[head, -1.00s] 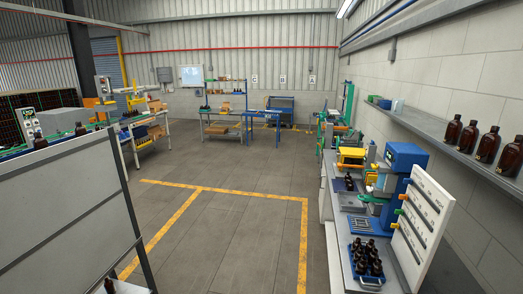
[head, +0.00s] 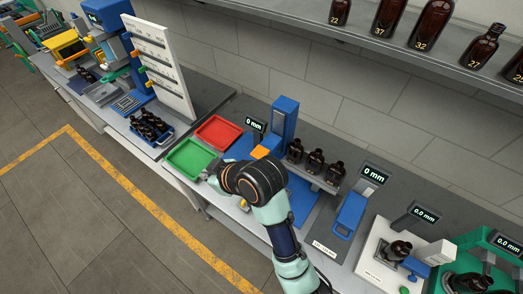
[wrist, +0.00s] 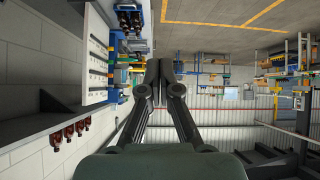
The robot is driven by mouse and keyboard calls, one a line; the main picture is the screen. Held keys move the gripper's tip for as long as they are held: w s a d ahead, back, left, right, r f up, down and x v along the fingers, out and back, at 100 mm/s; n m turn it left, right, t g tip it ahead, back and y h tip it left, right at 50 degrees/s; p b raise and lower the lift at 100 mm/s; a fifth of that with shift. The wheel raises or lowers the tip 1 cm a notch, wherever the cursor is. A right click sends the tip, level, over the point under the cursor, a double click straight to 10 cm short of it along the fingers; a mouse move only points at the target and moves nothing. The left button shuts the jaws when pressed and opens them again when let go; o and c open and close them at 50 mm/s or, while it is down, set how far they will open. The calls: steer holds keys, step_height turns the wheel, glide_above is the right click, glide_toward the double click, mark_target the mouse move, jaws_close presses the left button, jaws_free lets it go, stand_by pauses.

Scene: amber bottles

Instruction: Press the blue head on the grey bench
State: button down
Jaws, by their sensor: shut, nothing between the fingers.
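In the head view a tall blue column device (head: 284,120) stands on the grey bench (head: 385,200) with an orange block beside it and a 0 mm display. A slanted blue block (head: 350,213) lies farther right below another 0 mm display (head: 375,173). I cannot tell which blue part is the head. My arm rises in front of the column and hides part of its base. In the wrist view my gripper (wrist: 159,68) is shut and empty, its fingers together in the air. No blue head is near the fingers there.
Red (head: 219,132) and green (head: 188,158) trays lie left of the column. Dark bottles (head: 314,161) stand right of it. A shelf (head: 400,55) with numbered amber bottles runs above. A white panel (head: 160,60) stands at the left. Open floor lies in front.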

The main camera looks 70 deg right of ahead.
steer(key=s+d, duration=0.6)
steer(key=d, duration=0.4)
steer(key=s+d+f+m+b, duration=0.1)
steer(key=s+d, duration=0.6)
steer(key=d, duration=0.3)
steer(key=shift+d+f+g, duration=0.15)
steer(key=shift+d+g, duration=0.15)
steer(key=shift+g, duration=0.1)
steer(key=shift+s, duration=0.1)
steer(key=p, duration=0.1)
glide_above(257, 150)
steer(key=s, duration=0.3)
steer(key=f, duration=0.6)
steer(key=shift+a+f, duration=0.4)
step_height(257, 150, down, 4)
steer(key=shift+w+r+p, duration=0.1)
steer(key=shift+r+p, duration=0.1)
steer(key=shift+p, duration=0.3)
steer(key=shift+d+f, duration=0.1)
steer(key=shift+f, duration=0.3)
